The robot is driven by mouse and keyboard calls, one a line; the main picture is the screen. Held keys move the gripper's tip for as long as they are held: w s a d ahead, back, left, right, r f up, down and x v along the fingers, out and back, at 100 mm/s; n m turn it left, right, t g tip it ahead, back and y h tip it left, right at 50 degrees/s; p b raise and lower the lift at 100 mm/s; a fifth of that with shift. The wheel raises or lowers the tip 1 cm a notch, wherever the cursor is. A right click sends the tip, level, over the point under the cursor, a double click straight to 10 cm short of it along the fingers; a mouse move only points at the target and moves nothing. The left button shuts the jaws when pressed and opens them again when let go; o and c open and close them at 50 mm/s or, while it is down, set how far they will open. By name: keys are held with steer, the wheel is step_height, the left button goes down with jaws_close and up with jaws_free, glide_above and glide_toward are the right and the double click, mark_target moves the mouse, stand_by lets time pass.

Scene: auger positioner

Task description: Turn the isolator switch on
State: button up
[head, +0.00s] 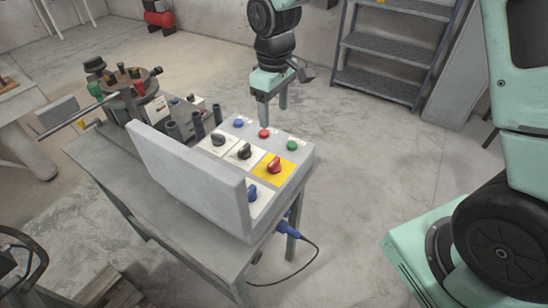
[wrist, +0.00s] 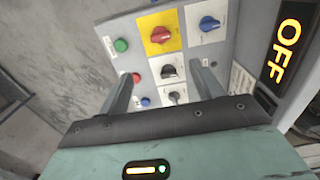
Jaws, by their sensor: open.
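A control box (head: 302,178) on a bench carries several rotary switches and push buttons. A red rotary knob (head: 274,165) sits on a yellow plate (head: 290,170); it looks like the isolator switch, though its label is not readable. In the wrist view the red knob (wrist: 161,36) shows on its yellow plate (wrist: 150,20), with its grip lying roughly across the picture. An orange "OFF" sign (wrist: 284,50) is lit at the right. My gripper (head: 272,110) is open and empty, above the box's far side near the buttons. In the wrist view its fingers (wrist: 162,76) frame black knobs.
Black knobs (head: 244,151) and a blue knob (head: 252,193) sit near the red one. Blue (head: 238,123), red (head: 264,133) and green (head: 291,146) buttons line the far edge. An upright grey panel (head: 185,175) stands along the near side.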

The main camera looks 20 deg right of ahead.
mark_target(274, 161)
step_height(274, 161, down, 17)
steer(key=p, duration=0.3)
steer(key=shift+f+p, duration=0.1)
steer(key=shift+p, duration=0.25)
steer(key=shift+c, duration=0.4)
steer(key=c, duration=0.9)
